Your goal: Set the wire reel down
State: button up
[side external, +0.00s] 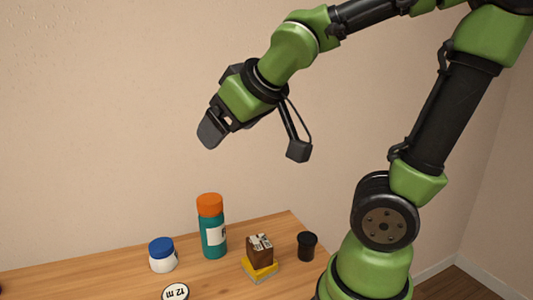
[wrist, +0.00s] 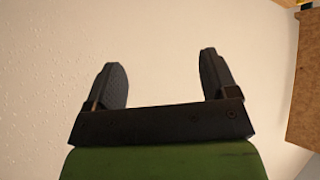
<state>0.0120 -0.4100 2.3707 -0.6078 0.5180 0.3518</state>
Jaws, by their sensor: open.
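A round piece with a white top marked "12 m" (side external: 175,292), which looks like the wire reel, is at the bottom edge of the side view. It sits on the wooden table and is partly cut off by the frame. My gripper (side external: 210,134) is high above the table, well apart from everything on it. In the wrist view my gripper (wrist: 163,78) has its two fingers spread wide, with only bare wall between them. The reel does not show in the wrist view.
The wooden table (side external: 100,277) holds a teal bottle with an orange cap (side external: 213,228), a white jar with a blue lid (side external: 162,256), a brown block on a yellow block (side external: 260,256) and a black canister (side external: 307,246). A table part (wrist: 305,85) shows at right in the wrist view.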

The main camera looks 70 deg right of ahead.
jog(key=s+a+f+m+g+y, duration=0.1)
jog(key=s+a+m+y, duration=0.1)
jog(key=s+a+y, duration=0.2)
jog(key=s+a, duration=0.2)
jog(key=s, duration=0.2)
jog(key=shift+s+a+f+g+y, duration=0.2)
jog(key=shift+s+f+g+y, duration=0.1)
jog(key=shift+s, duration=0.1)
